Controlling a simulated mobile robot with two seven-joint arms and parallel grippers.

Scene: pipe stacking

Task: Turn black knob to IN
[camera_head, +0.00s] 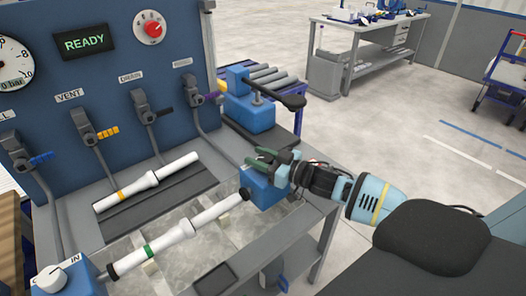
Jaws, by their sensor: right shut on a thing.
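My right gripper (267,158) comes in from the right and sits on top of a blue block (262,192) at the right end of the bench. Its green fingers are shut on what appears to be the black knob there; the fingers hide the knob and any label beside it. A white pipe with a green band (150,250) runs from this block to a second blue block (75,280) at lower left. That block carries a white knob (50,277) with the word IN beside it. My left gripper is not in view.
A second white pipe with an orange band (147,182) lies on a dark tray. Behind stands a blue panel (100,95) with coloured valves, a READY display and a red knob (153,29). A blue fixture with a black lever (281,96) stands behind the gripper.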

